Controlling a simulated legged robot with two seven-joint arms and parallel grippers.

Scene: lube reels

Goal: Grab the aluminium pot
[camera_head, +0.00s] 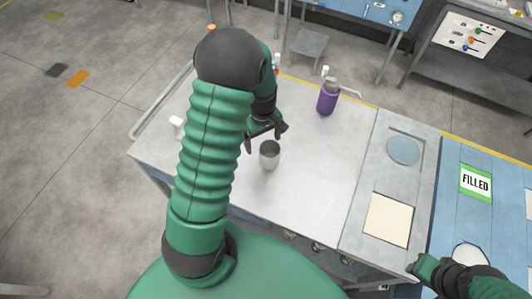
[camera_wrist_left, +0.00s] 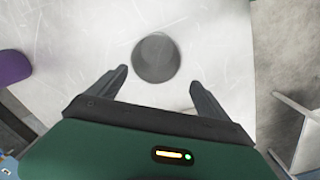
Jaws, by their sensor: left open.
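The aluminium pot (camera_head: 269,156) is a small grey open-topped cup standing upright on the light metal table (camera_head: 310,185). In the left wrist view the pot (camera_wrist_left: 156,58) shows from above as a dark round shape, just beyond and between the fingertips. My left gripper (camera_head: 266,141) is open and empty, close above and behind the pot in the head view. In the wrist view its two fingers (camera_wrist_left: 158,80) are spread apart with nothing between them. My right gripper (camera_head: 420,266) is at the lower right, near the table's front edge; its jaws are too small to read.
A purple container (camera_head: 327,100) stands toward the back of the table and shows at left in the wrist view (camera_wrist_left: 12,67). A grey panel with a blue disc (camera_head: 404,150) and a cream square (camera_head: 388,219) lies right. A FILLED sign (camera_head: 476,183) is on the blue surface.

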